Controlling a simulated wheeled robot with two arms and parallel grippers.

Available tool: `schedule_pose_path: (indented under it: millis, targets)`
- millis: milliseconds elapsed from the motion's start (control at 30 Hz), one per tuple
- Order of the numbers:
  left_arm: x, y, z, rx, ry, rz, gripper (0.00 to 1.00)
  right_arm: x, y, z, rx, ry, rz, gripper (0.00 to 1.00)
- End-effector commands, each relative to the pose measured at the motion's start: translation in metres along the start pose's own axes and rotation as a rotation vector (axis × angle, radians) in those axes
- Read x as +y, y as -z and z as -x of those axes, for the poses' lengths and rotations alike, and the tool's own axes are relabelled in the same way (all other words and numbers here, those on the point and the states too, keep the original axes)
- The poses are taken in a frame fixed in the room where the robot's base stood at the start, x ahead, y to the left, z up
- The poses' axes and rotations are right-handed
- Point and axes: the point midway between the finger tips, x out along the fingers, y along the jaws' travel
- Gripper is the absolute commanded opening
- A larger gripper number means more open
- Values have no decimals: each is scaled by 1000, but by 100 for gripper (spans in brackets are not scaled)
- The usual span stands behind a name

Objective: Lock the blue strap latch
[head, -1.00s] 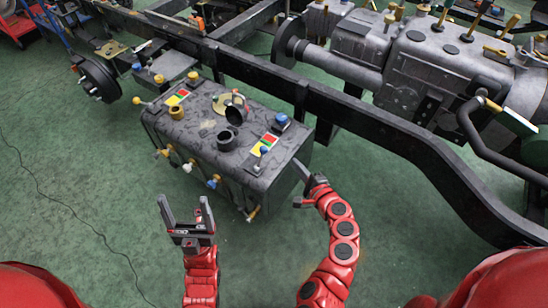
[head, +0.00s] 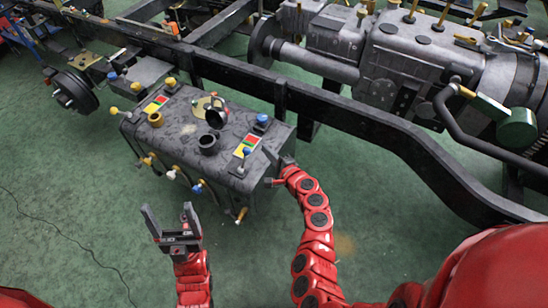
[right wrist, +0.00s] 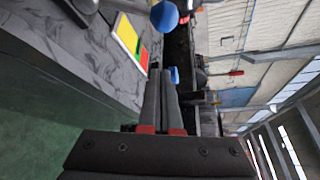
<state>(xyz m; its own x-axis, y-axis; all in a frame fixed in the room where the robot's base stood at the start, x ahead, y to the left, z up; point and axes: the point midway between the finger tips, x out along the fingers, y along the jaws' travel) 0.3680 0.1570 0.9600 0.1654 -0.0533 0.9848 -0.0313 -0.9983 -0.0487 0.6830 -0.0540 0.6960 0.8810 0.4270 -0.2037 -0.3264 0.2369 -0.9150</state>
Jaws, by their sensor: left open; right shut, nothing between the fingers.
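A dark grey tank (head: 185,142) stands on the floor beside the chassis rail. A blue knob (head: 261,119) sits on its top near the right end, and a blue ball-tipped lever (head: 246,152) stands by a coloured label near the front right. I cannot tell which blue part belongs to the strap latch. My right gripper (head: 279,171) is at the tank's right end, shut and empty. In the right wrist view its fingers (right wrist: 161,76) point along the tank's side, with a blue ball (right wrist: 164,16) above them. My left gripper (head: 168,209) is open and empty, in front of the tank.
The black chassis rail (head: 340,112) runs behind the tank and down to the right. A grey gearbox (head: 400,60) lies beyond the rail.

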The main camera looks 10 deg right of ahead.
Motion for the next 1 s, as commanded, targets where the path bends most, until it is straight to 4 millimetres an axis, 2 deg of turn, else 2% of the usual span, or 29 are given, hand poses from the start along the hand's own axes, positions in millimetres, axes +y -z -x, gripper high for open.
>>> schedule_pose_path:
  millis: [167, 300, 500, 1000]
  targets:
    - [0, -1, 4, 0, 0, 0, 81, 1, 0, -24, -2, -2, 0, 0]
    - [0, 2, -10, 1, 0, 0, 81, -3, -20, -16, 0, 1, 0, 0]
    - [-1, 3, -16, 0, 0, 0, 81, 0, -36, -10, -1, -1, -1, 0]
    - [-1, 2, -12, 0, 0, 0, 81, 1, -37, -11, 0, 3, 5, 0]
